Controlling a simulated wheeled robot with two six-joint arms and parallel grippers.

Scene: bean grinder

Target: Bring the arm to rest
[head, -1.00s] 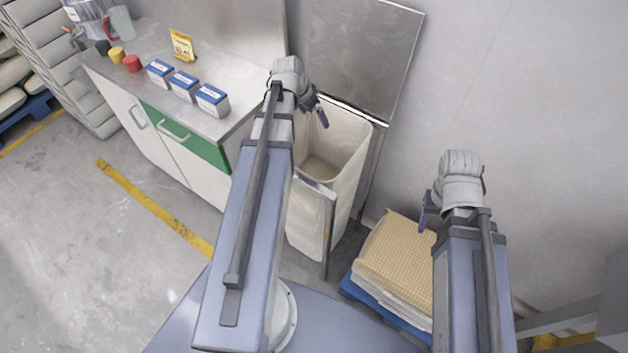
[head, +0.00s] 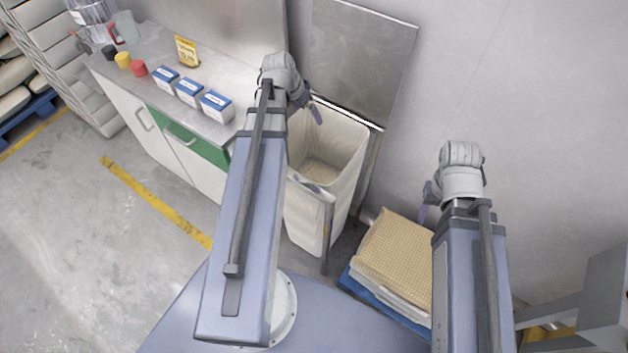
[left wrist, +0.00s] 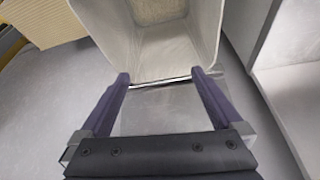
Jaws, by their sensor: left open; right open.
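My left gripper (head: 314,114) hangs beside the open bin (head: 327,172) in the head view, at the end of the left arm. In the left wrist view its two dark fingers (left wrist: 163,82) are spread apart with nothing between them, and the white bin (left wrist: 165,48) lies beyond the fingertips. My right gripper (head: 424,212) is at the right of the head view, near the wall and above the stack of sacks. It is mostly hidden behind its own wrist, and no object shows in it.
Stacked sacks (head: 397,258) lie on a blue pallet between the arms. A metal panel (head: 362,60) stands behind the bin. Floor at left is clear.

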